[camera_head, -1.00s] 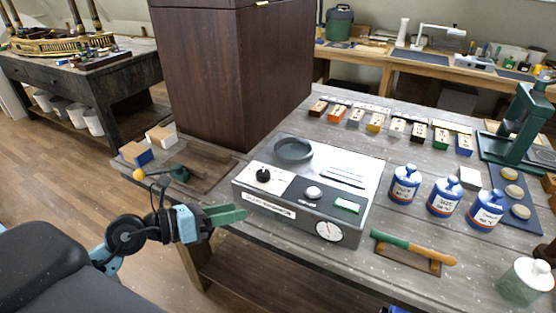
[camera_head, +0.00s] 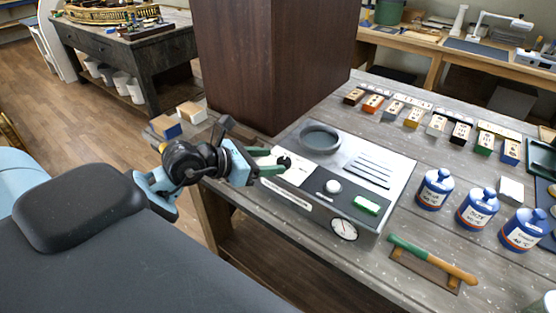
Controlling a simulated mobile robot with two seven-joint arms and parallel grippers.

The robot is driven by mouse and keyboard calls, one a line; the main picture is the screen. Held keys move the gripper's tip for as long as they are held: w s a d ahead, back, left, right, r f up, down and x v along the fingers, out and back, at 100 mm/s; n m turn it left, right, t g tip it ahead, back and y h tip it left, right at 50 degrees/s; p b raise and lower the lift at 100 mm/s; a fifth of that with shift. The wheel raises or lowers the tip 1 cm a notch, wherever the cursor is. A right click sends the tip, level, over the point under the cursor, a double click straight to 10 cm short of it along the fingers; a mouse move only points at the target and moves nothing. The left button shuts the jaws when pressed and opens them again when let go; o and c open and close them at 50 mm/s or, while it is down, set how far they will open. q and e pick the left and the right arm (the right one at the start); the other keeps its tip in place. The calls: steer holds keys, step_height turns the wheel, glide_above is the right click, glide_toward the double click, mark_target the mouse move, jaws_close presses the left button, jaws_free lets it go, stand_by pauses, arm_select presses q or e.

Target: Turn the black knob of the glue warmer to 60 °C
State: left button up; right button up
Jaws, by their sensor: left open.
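The glue warmer (camera_head: 400,177) is a grey and white box on the grey wooden table. It has a round dark well, a white button, a green-lit switch and a round dial gauge (camera_head: 344,229) on its front. Its black knob (camera_head: 285,161) is on the white panel at the left. My left gripper (camera_head: 279,161) has green fingers, open, with the tips at the knob's left side and seemingly on either side of it. I cannot tell whether they touch it. The knob's pointer and scale are too small to read. My right gripper is not in view.
A tall dark wooden cabinet (camera_head: 270,60) stands behind the warmer. Several blue and white jars (camera_head: 435,189) stand to its right. A green-and-wood handled tool (camera_head: 432,259) lies in front of them. Small labelled blocks (camera_head: 415,117) line the back.

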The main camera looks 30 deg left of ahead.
mark_target(282, 160)
arm_select(q)
steer(key=shift+x, duration=1.1)
steer(key=shift+w+d+f, duration=0.2)
steer(key=shift+w+d, duration=0.1)
steer(key=shift+w, duration=0.2)
